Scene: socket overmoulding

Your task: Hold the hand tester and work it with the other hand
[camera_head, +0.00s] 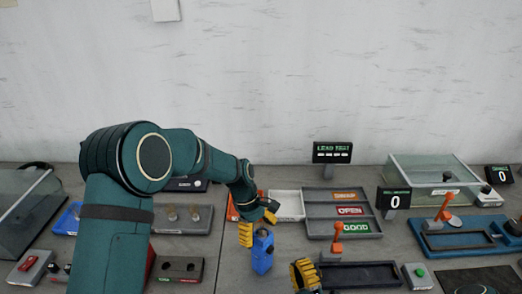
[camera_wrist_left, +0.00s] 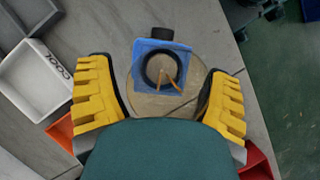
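The blue hand tester (camera_head: 262,255) stands upright on the grey table in the middle of the head view. In the left wrist view the blue tester (camera_wrist_left: 143,72) shows a black ring on its face, thin orange wires and a black knob on one side. My left gripper (camera_head: 258,225) is just above and behind the tester. Its yellow fingers are wide apart in the left wrist view (camera_wrist_left: 162,98), with clear gaps to the tester. A round beige disc (camera_wrist_left: 195,75) shows behind the tester. My right gripper (camera_head: 305,275) is partly visible at the bottom edge, right of the tester; its opening is unclear.
A grey sorting tray (camera_head: 318,210) with coloured labels and a white tray (camera_head: 289,205) lie behind the tester. A socket tray (camera_head: 180,270) lies left.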

